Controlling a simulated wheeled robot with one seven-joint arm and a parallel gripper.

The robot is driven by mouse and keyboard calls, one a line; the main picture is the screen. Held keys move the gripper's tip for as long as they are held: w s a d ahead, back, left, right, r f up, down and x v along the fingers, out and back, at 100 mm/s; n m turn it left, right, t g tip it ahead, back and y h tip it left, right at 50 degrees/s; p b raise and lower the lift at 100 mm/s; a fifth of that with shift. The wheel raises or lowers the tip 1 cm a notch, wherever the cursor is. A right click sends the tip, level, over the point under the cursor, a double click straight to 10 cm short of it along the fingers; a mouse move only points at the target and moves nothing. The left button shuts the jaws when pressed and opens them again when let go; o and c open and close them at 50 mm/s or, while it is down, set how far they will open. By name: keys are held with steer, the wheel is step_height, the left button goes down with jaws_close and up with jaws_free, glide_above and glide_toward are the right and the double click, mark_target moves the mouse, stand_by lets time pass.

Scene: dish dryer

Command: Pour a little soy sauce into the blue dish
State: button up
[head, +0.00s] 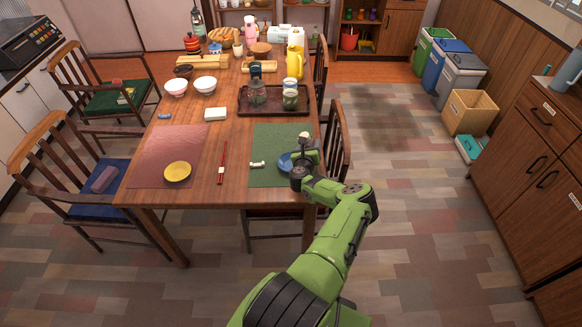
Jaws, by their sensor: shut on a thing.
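The blue dish (284,162) lies on the green placemat (266,178) near the table's right front corner. My gripper (304,148) is just right of the dish and partly covers its right side. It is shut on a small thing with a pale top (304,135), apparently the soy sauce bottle. The arm and gripper hide most of this thing, so its tilt cannot be told. No sauce can be made out in the visible part of the dish.
A white chopstick rest (257,164) lies left of the dish, with red chopsticks (223,160) further left. A yellow dish (177,171) sits on the pink placemat (160,145). A chair (337,135) stands close on the right.

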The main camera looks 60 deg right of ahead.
steer(key=shift+w+a+f+h, duration=0.1)
steer(key=shift+w+h, duration=0.05)
steer(key=shift+h, duration=0.15)
steer(key=shift+w+a+n+b, duration=0.15)
steer(key=shift+n+b, duration=0.35)
steer(key=shift+b, duration=0.4)
steer(key=shift+w+a+r+n+h+b, duration=0.2)
steer(key=shift+r+n+h+b, duration=0.15)
steer(key=shift+r+b, duration=0.05)
steer(key=shift+w+a+r+n+h+b, duration=0.15)
steer(key=shift+r+n+h+b, duration=0.2)
steer(key=shift+f+n+b, duration=0.25)
steer(key=shift+n+b, duration=0.15)
steer(key=shift+b, duration=0.65)
steer(key=shift+h+b, duration=0.3)
steer(key=shift+b, duration=0.05)
steer(key=shift+r, duration=0.3)
steer(key=shift+n, duration=0.3)
steer(key=shift+s+d+f+n+h+b, duration=0.1)
steer(key=shift+f+n+h+b, duration=0.15)
steer(key=shift+n+h+b, duration=0.9)
steer(key=shift+s+r+n+y+b, duration=0.1)
steer(key=shift+r+n+y+b, duration=0.3)
steer(key=shift+b, duration=0.9)
